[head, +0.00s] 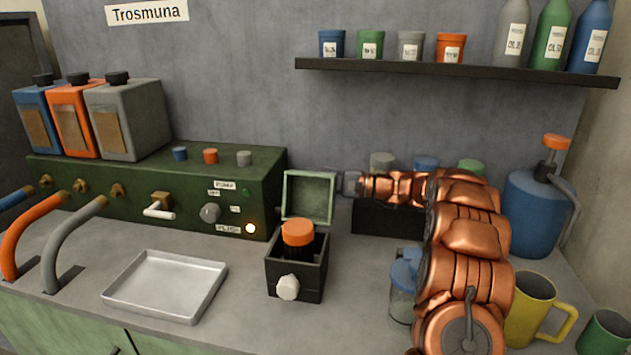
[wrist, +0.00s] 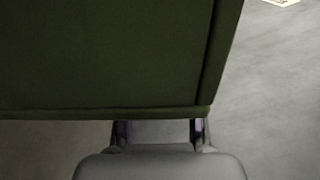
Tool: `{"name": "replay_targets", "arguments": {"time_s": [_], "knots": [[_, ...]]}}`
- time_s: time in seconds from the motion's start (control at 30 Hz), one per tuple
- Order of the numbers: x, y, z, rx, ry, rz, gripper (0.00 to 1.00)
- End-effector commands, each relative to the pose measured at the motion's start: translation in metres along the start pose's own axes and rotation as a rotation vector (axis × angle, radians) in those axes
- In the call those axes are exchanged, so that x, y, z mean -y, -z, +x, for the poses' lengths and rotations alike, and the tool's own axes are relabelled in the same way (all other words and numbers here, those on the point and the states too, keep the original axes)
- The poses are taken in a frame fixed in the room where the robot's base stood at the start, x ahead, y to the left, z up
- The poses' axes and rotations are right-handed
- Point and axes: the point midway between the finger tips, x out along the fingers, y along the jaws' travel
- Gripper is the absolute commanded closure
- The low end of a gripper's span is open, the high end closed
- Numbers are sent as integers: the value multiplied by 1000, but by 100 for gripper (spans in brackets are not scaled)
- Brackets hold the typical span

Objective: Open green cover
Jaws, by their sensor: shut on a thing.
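The green cover (head: 308,196) stands upright at the back of a small black box (head: 295,277), with its framed inner face toward the head camera. The box is open at the top and holds a dark jar with an orange cap (head: 298,233). My gripper (head: 347,184) is at the right edge of the cover, shut on it. In the wrist view the cover (wrist: 105,55) fills the upper left, and its edge runs just ahead of my gripper's fingers (wrist: 158,130). The exact contact between fingers and edge is hidden.
A white knob (head: 288,287) is on the box's front. A metal tray (head: 165,285) lies left of it, and a green control panel (head: 150,190) stands behind. My copper arm hides part of a blue-lidded jar (head: 404,285). A yellow mug (head: 530,308) stands at right.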

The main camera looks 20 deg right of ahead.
Motion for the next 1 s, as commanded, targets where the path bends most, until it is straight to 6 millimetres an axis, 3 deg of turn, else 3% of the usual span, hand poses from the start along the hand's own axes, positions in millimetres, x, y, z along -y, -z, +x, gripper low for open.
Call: {"name": "replay_targets", "arguments": {"time_s": [0.17, 0.57, 1.0], "knots": [[0, 0, 0, 0, -1, 0, 100], [0, 0, 0, 1, -1, -6, 100], [12, -17, 1, -1, 1, -166, 100]]}}
